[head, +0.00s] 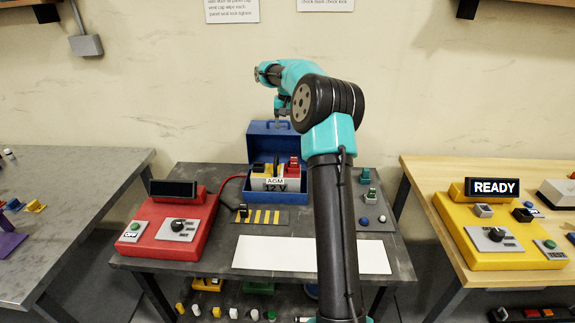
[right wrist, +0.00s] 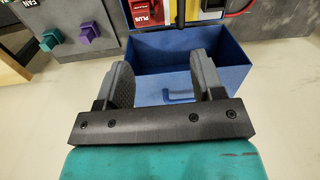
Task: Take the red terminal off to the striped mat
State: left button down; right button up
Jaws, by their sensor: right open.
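The red terminal (head: 293,164) sits on the right side of the white "AGM 12 V" battery (head: 282,184), inside the open blue box (head: 262,140). In the right wrist view the red part marked PLUS (right wrist: 147,13) is at the top edge, partly cut off. The striped mat (head: 268,217) lies in front of the box, with a small black clamp (head: 243,210) at its left end. My right gripper (head: 281,111) is above the box's raised lid, apart from the terminal. In the right wrist view its fingers (right wrist: 165,80) are open and empty. My left gripper is not in view.
A red charger unit (head: 165,230) stands left of the box, with a red cable running toward it. A white strip (head: 275,254) lies at the table front. Green and blue small parts stand on a grey plate (head: 378,208) at right. A yellow unit (head: 500,240) stands on the right table.

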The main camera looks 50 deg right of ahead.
jog(key=shift+s+d+r+m+g, duration=0.3)
jog(key=shift+s+d+r+m, duration=0.2)
jog(key=shift+s+d+r, duration=0.5)
jog(key=shift+s+d+f, duration=0.1)
jog(key=shift+f, duration=0.05)
send_near(294, 158)
jog(key=f, duration=0.5)
jog(key=shift+s+a+f, duration=0.1)
jog(key=shift+s+a, duration=0.1)
jog(key=shift+f, duration=0.15)
jog(key=f, duration=0.5)
jog(key=shift+w+d, duration=0.1)
jog(key=shift+w, duration=0.1)
jog(key=shift+c, duration=0.4)
